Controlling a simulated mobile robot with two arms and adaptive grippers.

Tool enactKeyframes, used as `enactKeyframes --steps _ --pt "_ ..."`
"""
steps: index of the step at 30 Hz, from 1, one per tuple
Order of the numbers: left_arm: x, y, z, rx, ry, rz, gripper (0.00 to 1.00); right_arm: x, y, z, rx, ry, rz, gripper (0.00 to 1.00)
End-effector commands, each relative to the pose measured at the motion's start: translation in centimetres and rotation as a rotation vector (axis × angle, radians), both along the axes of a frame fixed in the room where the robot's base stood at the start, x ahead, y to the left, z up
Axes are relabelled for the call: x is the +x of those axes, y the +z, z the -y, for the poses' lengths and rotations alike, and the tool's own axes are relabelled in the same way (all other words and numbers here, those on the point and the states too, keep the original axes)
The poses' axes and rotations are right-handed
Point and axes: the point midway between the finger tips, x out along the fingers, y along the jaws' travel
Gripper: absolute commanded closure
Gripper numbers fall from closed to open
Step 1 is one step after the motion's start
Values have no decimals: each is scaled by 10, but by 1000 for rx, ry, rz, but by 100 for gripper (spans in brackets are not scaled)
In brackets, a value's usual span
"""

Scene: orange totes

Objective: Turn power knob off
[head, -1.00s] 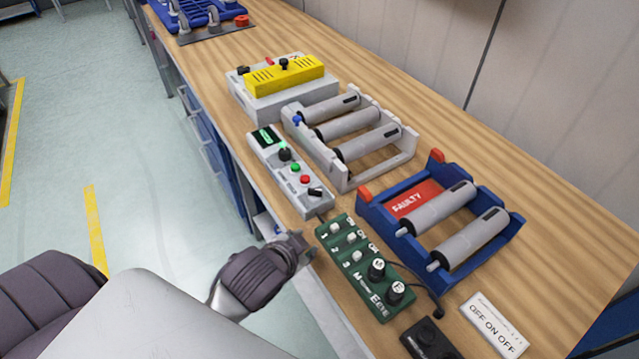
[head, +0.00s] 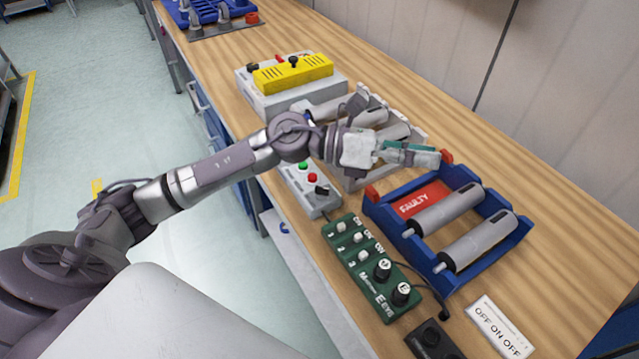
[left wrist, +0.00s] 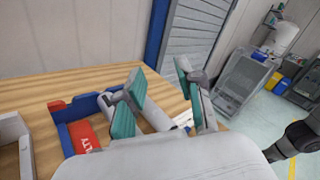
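A small black box with a round knob (head: 432,338) sits at the bench's near end, cut off by the lower edge of the head view. A white label reading "OFF ON OFF" (head: 498,325) lies to its right. A green box (head: 368,268) with white buttons and two black-and-white knobs is beyond it. My left gripper (head: 425,155) is above the grey roller rack and the far edge of the blue rack, well away from the black box. Its teal-padded fingers are apart and empty in the left wrist view (left wrist: 160,85). My right gripper is out of view.
A blue rack (head: 460,268) with two grey rollers and a red "FAULTY" plate stands right of the green box. A grey control box (head: 318,203) is partly hidden by my left arm. A yellow-topped unit (head: 300,75) stands farther back. The bench's right side is clear.

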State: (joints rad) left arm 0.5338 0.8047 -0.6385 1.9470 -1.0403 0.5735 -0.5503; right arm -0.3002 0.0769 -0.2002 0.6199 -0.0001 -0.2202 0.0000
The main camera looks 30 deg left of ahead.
Motion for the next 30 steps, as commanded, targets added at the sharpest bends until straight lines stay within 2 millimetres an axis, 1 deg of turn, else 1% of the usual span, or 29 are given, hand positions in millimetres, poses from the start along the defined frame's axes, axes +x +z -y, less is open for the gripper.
enactKeyframes --steps 1,2,3,5,6,8,9,11,12,15,16,18,21,23,26,30 --pt "3 -10 -12 137 -44 61 64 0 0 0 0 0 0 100" --pt "3 -17 -19 217 -73 90 64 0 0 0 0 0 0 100" --pt "4 -27 -32 324 -111 124 64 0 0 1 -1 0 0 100" --pt "6 -41 -56 486 -163 162 64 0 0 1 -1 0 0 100" --pt "7 -50 -75 592 -194 178 64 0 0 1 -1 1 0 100" --pt "10 -59 -107 742 -236 190 64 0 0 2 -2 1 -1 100" --pt "11 -63 -129 834 -261 190 64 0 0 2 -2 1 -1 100" --pt "11 -67 -160 955 -292 179 64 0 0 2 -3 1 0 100" --pt "11 -68 -179 1021 -307 167 64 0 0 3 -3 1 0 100" --pt "8 -67 -216 1144 -338 135 64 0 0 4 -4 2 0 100" --pt "7 -67 -224 1168 -345 126 64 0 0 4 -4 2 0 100" --pt "6 -66 -236 1206 -356 112 64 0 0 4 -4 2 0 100" --pt "5 -70 -241 1227 -364 101 64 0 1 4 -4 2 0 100" --pt "5 -74 -239 1227 -366 101 64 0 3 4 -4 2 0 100" --pt "6 -88 -233 1224 -368 100 64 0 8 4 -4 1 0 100" --pt "8 -114 -221 1223 -368 99 64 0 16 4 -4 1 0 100"
